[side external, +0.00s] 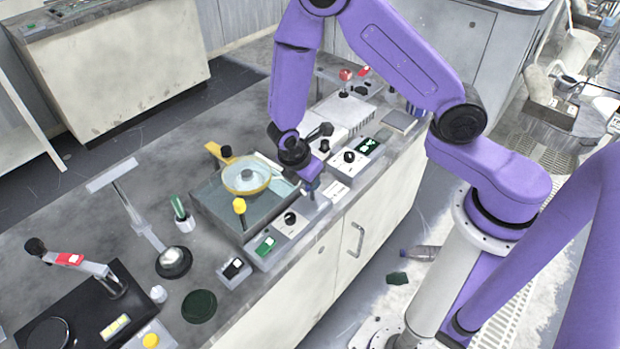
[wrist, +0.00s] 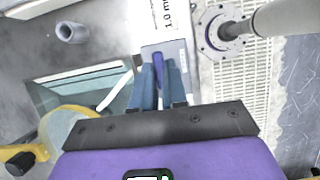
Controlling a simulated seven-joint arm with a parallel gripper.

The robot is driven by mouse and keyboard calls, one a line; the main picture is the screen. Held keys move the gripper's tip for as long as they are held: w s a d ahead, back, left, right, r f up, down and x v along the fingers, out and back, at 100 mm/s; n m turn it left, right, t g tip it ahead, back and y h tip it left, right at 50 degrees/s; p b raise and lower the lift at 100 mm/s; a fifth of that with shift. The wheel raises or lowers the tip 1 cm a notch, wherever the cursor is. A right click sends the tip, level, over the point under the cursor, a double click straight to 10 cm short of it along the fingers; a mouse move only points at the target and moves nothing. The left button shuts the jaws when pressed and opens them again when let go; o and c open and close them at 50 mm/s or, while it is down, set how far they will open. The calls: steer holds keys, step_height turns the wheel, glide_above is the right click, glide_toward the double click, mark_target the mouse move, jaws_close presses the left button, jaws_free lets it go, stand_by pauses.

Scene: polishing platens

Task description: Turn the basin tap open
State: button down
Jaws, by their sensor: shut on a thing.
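My gripper (side external: 309,180) is at the right edge of the platen basin, pointing down. In the wrist view its two blue-grey fingers (wrist: 160,88) are closed around a slim blue-violet handle, which I take to be the basin tap (wrist: 158,68). The handle stands over a pale grey block (wrist: 178,50). The fingers hide the handle's lower part, and its turn angle is hard to tell. The basin (side external: 217,205) is a grey, glassy-looking square tray holding a yellow-ringed platen (side external: 262,186). Part of that yellow ring (wrist: 47,128) shows in the wrist view.
Grey control boxes with a black knob (side external: 290,218) and a green switch (side external: 265,245) line the bench front. A lamp-like stand (side external: 140,215) is left.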

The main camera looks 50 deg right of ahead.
steer(key=c, duration=1.2)
jaws_free()
steer(key=shift+o, duration=0.2)
steer(key=v, duration=1.7)
steer(key=shift+r, duration=0.3)
steer(key=s+d+r+m+y, duration=0.2)
steer(key=s+d, duration=0.2)
steer(key=s, duration=0.7)
steer(key=s+d+r+m+y, duration=0.3)
steer(key=s+d, duration=0.1)
steer(key=s, duration=0.7)
